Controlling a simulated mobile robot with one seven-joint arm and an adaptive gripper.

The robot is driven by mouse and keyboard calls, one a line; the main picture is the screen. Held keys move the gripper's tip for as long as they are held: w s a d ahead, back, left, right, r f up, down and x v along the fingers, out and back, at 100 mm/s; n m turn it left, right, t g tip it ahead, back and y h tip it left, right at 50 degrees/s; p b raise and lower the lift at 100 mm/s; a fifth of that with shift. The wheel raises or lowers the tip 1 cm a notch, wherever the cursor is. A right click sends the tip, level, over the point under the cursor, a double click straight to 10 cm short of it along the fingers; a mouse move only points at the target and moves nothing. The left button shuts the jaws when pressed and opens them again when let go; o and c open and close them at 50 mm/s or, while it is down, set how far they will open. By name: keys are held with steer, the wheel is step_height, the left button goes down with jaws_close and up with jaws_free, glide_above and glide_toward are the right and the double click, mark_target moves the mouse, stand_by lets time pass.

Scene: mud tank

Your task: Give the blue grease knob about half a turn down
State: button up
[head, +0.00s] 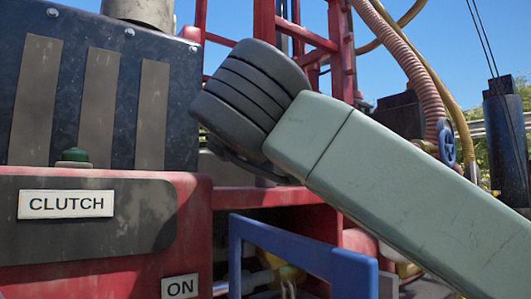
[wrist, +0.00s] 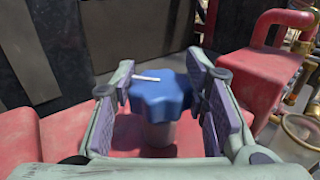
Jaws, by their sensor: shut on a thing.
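The blue grease knob (wrist: 160,97) is a lobed blue cap with a white mark on its top, on a pale round stem (wrist: 158,134) above a red surface. In the wrist view my gripper (wrist: 165,92) has one finger at each side of the knob, with purple pads facing it. It is shut on the knob. The lower parts of the fingers partly cover the knob's surroundings. In the head view my grey-green arm reaches in from the lower right, and its dark end hides the knob and the fingers.
A red box with a CLUTCH label (head: 66,204) and a green button (head: 75,155) stands at the left. In the wrist view a red pipe (wrist: 275,50) rises at the right, close to the gripper.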

stand_by(0.5)
steer(key=o, duration=1.2)
steer(key=shift+c, duration=0.2)
steer(key=s, duration=1.2)
steer(key=shift+a, duration=0.4)
